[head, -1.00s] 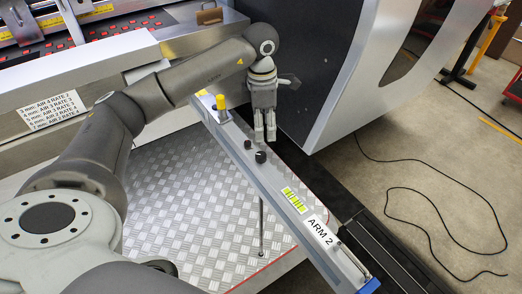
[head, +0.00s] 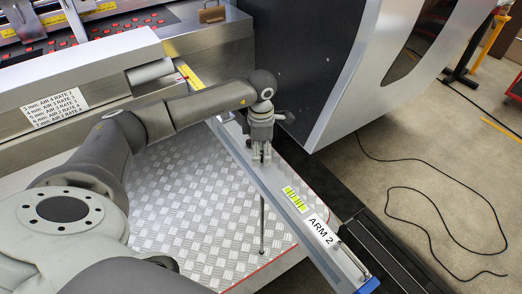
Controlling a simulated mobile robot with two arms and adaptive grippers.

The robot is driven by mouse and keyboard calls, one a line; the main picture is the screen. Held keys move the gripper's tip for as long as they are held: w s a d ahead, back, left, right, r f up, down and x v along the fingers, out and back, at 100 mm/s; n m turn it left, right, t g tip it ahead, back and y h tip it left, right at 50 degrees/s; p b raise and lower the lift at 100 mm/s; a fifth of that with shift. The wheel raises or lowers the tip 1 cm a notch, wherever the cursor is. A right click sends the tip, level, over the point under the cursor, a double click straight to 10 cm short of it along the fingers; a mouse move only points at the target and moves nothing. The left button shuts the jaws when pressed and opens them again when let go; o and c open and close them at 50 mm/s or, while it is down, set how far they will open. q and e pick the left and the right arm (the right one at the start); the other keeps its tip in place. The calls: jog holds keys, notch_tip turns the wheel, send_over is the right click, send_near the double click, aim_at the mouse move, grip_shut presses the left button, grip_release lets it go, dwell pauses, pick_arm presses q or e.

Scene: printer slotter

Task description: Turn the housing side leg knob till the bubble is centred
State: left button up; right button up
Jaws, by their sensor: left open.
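The grey beam marked ARM 2 (head: 326,238) runs diagonally from upper left to lower right. A thin leg rod (head: 262,225) stands below it against the tread-plate floor. A yellow-green strip with dark lines (head: 296,199), perhaps the level, lies on the beam; I cannot make out a bubble. My left gripper (head: 261,161) points down over the beam, up-left of the strip, with its fingers open at the place of the black leg knob. The knob is hidden by the gripper, so I cannot tell whether the fingers touch it. My right gripper is out of view.
The dark printer housing (head: 290,50) with its silver edge rises just behind the beam. A patterned metal plate (head: 190,215) lies left of the beam. A bench with a label (head: 55,108) stands at left. A black cable (head: 430,200) lies on the floor at right.

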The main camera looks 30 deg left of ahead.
pick_arm(q)
jog(key=shift+c, duration=0.2)
jog(key=c, duration=1)
jog(key=n, duration=0.5)
jog(key=shift+d+n, duration=0.1)
jog(key=shift+n, duration=0.3)
jog(key=n, duration=0.4)
jog(key=shift+d+n, duration=0.1)
jog(key=shift+n, duration=0.2)
